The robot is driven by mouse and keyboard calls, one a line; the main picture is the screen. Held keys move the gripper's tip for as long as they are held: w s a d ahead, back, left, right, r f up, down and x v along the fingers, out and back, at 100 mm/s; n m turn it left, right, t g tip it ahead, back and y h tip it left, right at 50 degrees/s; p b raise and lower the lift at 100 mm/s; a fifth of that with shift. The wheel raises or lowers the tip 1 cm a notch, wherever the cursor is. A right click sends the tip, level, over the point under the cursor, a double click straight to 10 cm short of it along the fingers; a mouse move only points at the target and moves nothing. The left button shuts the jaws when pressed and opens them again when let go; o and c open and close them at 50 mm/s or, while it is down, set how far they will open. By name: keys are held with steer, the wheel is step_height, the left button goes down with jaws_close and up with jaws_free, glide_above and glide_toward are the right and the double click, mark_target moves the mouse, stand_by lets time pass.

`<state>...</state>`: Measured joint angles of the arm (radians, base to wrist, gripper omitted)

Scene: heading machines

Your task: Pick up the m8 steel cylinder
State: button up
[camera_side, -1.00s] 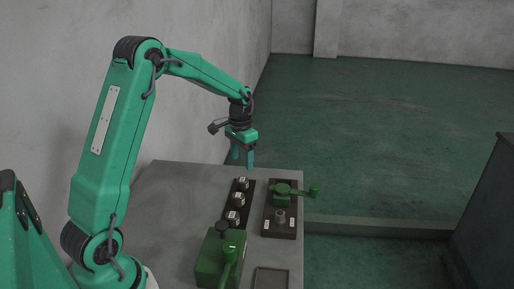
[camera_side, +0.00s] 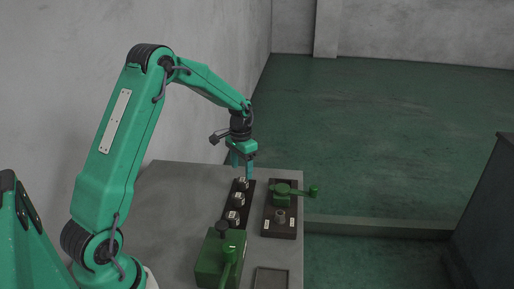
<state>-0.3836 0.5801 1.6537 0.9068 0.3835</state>
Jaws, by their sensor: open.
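A dark strip-shaped holder (camera_side: 225,222) on the grey table carries several short steel cylinders with white labels. The far cylinder (camera_side: 241,184) is just below my gripper, the middle cylinder (camera_side: 237,199) is nearer, and the near cylinder (camera_side: 232,216) is closest to the green machine. The labels are too small to read, so I cannot tell which is m8. My green gripper (camera_side: 243,170) is open and empty, pointing down over the far end of the holder. Whether its fingertips reach beside the far cylinder is hard to tell.
A dark plate with a green clamp (camera_side: 282,194) and a handle sticking out right stands right of the holder. A larger green machine (camera_side: 211,259) with a lever is in front. A shallow dark tray (camera_side: 271,279) lies at the front right. The table's left side (camera_side: 165,205) is clear.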

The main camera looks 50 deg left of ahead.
mark_target(242, 179)
steer(key=shift+f, duration=2.5)
steer(key=shift+a, duration=0.1)
steer(key=c, duration=1.3)
steer(key=shift+r, duration=0.1)
steer(key=shift+r, duration=0.45)
step_height(242, 179, up, 3)
steer(key=shift+r, duration=0.15)
steer(key=d+r, duration=0.2)
steer(key=d, duration=0.2)
steer(key=s+d+r, duration=0.1)
steer(key=d+r, duration=0.1)
steer(key=d, duration=0.1)
steer(key=d+r, duration=0.2)
steer(key=d, duration=0.2)
steer(key=shift+s+d+r, duration=0.3)
steer(key=shift+s+r, duration=0.05)
steer(key=shift+s, duration=0.05)
